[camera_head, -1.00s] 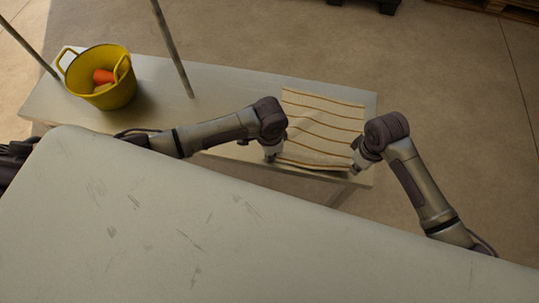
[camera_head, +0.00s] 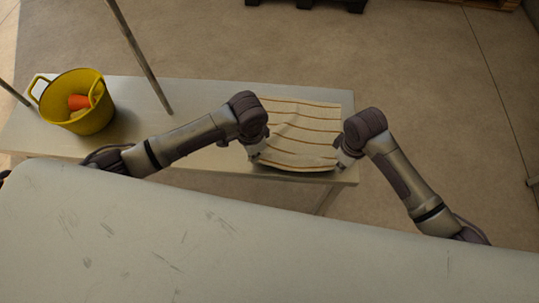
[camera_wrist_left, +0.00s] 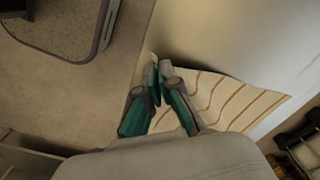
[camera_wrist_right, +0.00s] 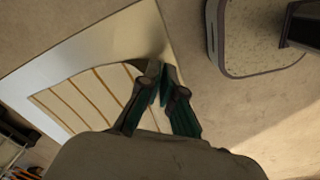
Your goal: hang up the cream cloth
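The cream cloth (camera_head: 302,125) with brown stripes lies on the bench. Its near edge bows between my two grippers and its far part lies flat. My left gripper (camera_head: 256,157) is at the cloth's near left corner. In the left wrist view its fingers (camera_wrist_left: 160,68) are closed together on the cloth's corner. My right gripper (camera_head: 341,163) is at the near right corner. In the right wrist view its fingers (camera_wrist_right: 160,70) are also closed together on the cloth (camera_wrist_right: 95,95). The pinched bits are mostly hidden by the fingertips.
A pale bench (camera_head: 200,98) carries the cloth and a yellow bucket (camera_head: 90,120) holding orange and pale items. A metal pole (camera_head: 140,55) rises behind the bench, another stands at far left. A large pale scuffed surface (camera_head: 200,240) fills the foreground. Floor right of the bench is clear.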

